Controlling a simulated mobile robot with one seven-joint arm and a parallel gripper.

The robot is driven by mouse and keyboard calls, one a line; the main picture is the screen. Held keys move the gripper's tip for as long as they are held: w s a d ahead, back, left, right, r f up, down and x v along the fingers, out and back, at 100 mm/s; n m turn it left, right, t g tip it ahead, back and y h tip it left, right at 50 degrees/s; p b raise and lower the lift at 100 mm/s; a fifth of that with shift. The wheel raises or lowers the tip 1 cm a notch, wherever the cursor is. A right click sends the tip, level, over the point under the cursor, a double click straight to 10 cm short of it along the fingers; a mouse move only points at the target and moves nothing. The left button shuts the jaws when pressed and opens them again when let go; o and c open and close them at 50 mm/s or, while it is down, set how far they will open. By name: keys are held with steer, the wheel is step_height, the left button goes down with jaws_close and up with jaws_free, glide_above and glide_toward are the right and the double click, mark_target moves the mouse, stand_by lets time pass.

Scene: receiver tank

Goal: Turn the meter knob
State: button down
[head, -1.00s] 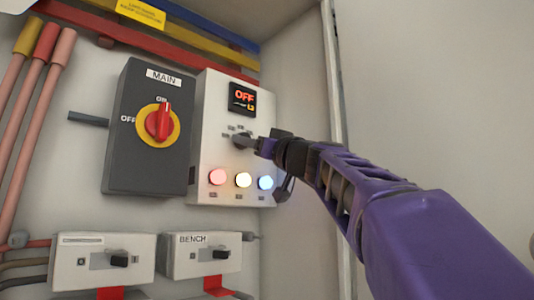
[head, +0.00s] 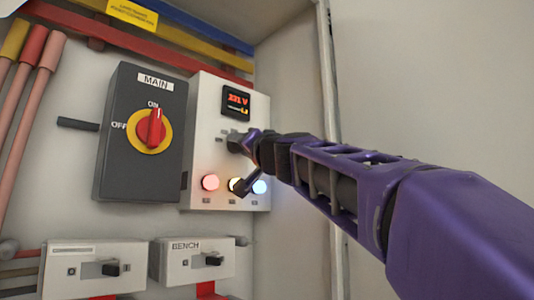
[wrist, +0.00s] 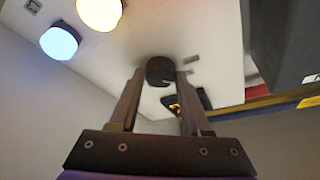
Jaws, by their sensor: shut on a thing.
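The meter knob is a small dark round knob (wrist: 159,70) on the white meter box (head: 202,110). In the wrist view it sits between the two fingertips. My gripper (wrist: 159,76) is shut on the knob; in the head view the gripper (head: 242,143) reaches it from the right and mostly hides it. The meter's display (head: 237,102) above the knob is lit and shows a red reading in volts.
Red, yellow and blue-white lamps (head: 210,183) glow below the knob. The grey MAIN switch box (head: 115,150) with its red handle (head: 152,128) at ON stands close at the left. Two white switch boxes (head: 75,272) are below. The cabinet's right edge (head: 330,120) is behind my arm.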

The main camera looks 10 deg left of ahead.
steer(key=shift+r+m+h+p, duration=0.15)
steer(key=shift+m+h+p, duration=0.6)
steer(key=shift+m, duration=0.55)
steer(key=shift+m+p, duration=0.3)
steer(key=shift+m, duration=0.1)
steer(key=shift+c, duration=1.8)
jaws_free()
